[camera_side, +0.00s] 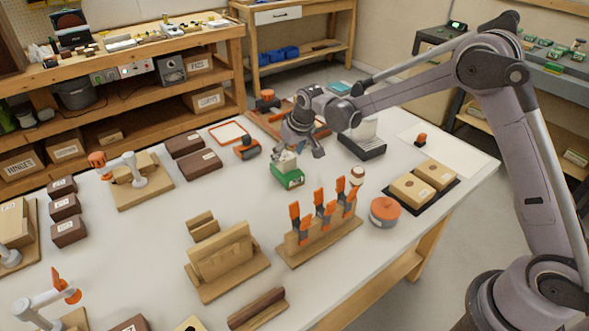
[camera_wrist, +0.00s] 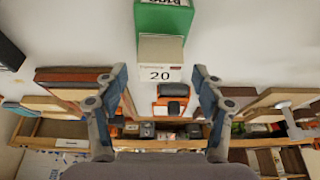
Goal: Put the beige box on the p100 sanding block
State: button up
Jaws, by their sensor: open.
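The beige box (camera_wrist: 160,49) has a pale label reading 20 and is small. It also shows in the side view (camera_side: 284,158), at the back upper edge of the green sanding block (camera_side: 289,178). It seems to rest on the block, though the exact contact is unclear. In the wrist view the green block (camera_wrist: 163,20) lies just beyond the box, its printed label partly cut off at the top. My gripper (camera_side: 301,151) is above and close to the box in the side view. In the wrist view my gripper (camera_wrist: 160,76) has its fingers spread wide, with nothing between them.
A wooden stand with orange clamps (camera_side: 320,225) is in front of the green block. An orange and black tool (camera_side: 247,148) lies to its left, and a dark tray with a white block (camera_side: 362,143) to its right.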

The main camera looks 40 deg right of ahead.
jog(key=v, duration=1)
jog(key=s+d+r+t, duration=0.1)
jog(key=s+r, duration=0.2)
jog(key=s, duration=0.4)
jog(key=s+d+r, duration=0.2)
jog(key=s+r, duration=0.2)
jog(key=s, duration=0.3)
jog(key=s+d+f+t, duration=0.1)
jog(key=s+f, duration=0.2)
jog(key=s, duration=1.1)
jog(key=shift+t, duration=0.3)
jog(key=shift+f, duration=0.1)
